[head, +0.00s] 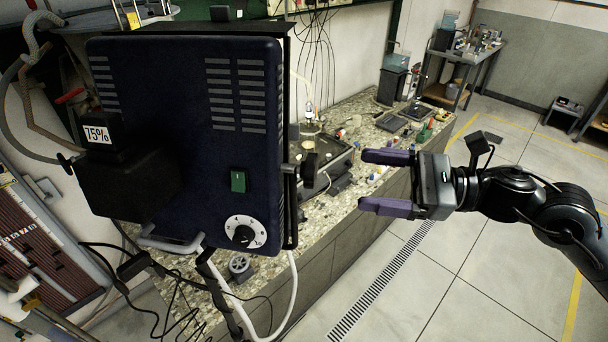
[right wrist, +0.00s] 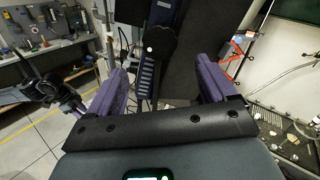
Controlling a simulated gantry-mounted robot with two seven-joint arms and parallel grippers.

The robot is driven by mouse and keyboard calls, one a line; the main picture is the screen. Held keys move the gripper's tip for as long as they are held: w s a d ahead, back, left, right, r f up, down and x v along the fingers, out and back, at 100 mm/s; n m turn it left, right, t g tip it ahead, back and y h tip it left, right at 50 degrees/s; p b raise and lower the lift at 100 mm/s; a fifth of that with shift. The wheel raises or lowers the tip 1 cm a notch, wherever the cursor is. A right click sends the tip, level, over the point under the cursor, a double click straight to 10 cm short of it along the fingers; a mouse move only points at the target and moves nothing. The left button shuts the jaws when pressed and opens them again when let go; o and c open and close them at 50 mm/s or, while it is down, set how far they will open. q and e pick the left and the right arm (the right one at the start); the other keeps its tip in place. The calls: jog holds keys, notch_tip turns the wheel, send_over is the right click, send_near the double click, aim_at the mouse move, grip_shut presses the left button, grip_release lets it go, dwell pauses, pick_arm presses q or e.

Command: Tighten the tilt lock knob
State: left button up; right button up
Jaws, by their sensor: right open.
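A dark blue box-shaped unit (head: 185,190) with vents, a green switch and a white dial fills the left of the head view. A black knob (head: 309,166), seemingly the tilt lock knob, sticks out from its right side. My right gripper (head: 364,181) is open and empty, to the right of the knob, with a gap between them. In the right wrist view, the dark knob (right wrist: 161,40) shows beyond and between the open purple fingers. My left gripper (right wrist: 72,100) seems to show small at the left of that view; its jaws are unclear.
A speckled stone counter (head: 345,115) with small apparatus runs behind the unit. A white hose (head: 292,295) and dark cables hang below it. The tiled floor (head: 470,280) to the right is clear. A workbench (head: 488,55) stands at the back right.

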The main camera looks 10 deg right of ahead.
aim_at(316, 171)
jog(key=p+x, duration=0.1)
jog(key=x, duration=0.2)
jog(key=p+x, duration=0.1)
jog(key=x, duration=0.2)
jog(key=p+x, duration=0.1)
jog(key=x, duration=0.2)
jog(key=shift+a+r+p, duration=0.1)
jog(key=shift+r+p, duration=0.15)
jog(key=shift+p, duration=0.15)
jog(key=shift+x, duration=0.75)
jog(key=shift+f, duration=0.15)
jog(key=c, duration=1)
